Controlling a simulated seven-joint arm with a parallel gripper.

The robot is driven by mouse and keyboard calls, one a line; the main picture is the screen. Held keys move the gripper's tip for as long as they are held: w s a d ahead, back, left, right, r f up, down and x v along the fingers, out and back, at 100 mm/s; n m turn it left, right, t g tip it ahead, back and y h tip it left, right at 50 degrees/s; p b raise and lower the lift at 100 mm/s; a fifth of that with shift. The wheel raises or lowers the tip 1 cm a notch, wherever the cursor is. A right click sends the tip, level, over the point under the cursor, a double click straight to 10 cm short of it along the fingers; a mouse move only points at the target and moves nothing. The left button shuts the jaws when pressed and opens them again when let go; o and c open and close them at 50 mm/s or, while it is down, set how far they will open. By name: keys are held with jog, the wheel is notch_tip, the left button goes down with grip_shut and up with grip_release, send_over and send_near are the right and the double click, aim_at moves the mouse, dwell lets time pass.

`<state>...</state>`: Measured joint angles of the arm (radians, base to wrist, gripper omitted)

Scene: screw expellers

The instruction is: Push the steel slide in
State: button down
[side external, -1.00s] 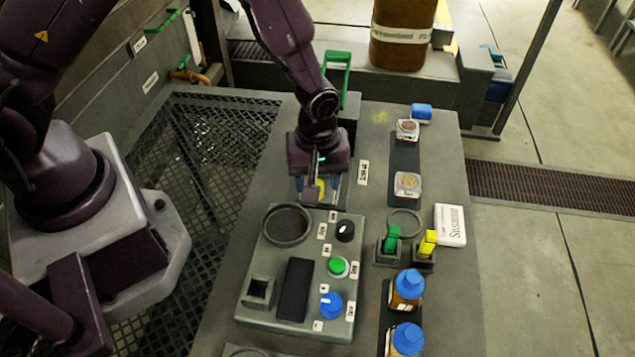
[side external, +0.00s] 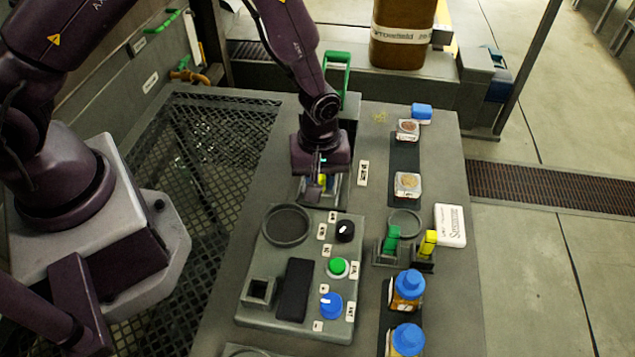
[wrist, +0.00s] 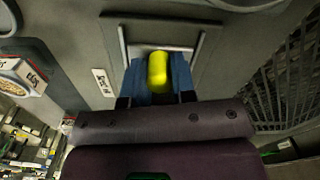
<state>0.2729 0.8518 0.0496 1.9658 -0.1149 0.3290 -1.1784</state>
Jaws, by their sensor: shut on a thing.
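The steel slide (wrist: 131,50) shows as a pale metal edge in a flat frame at the top of the wrist view. A yellow handle (wrist: 158,72) stands by it. My gripper (wrist: 157,78) has its blue fingers on both sides of the yellow handle and is shut on it. In the side view my gripper (side external: 320,184) is low over the bench, just behind the control panel. It hides most of the slide there, and how far in the slide sits cannot be told.
The control panel (side external: 272,322) with a black knob, a green button and a blue knob lies in front of my gripper. A green handle (side external: 338,62) stands behind. Jars and blue-capped bottles (side external: 407,290) line the right side. A mesh grating (side external: 190,150) lies left.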

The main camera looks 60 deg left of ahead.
jog(key=shift+w+a, duration=0.95)
jog(key=shift+w, duration=0.05)
jog(key=c, duration=0.9)
grip_release()
jog(key=shift+c, duration=0.2)
notch_tip(320, 180, up, 13)
jog(key=shift+c, duration=0.2)
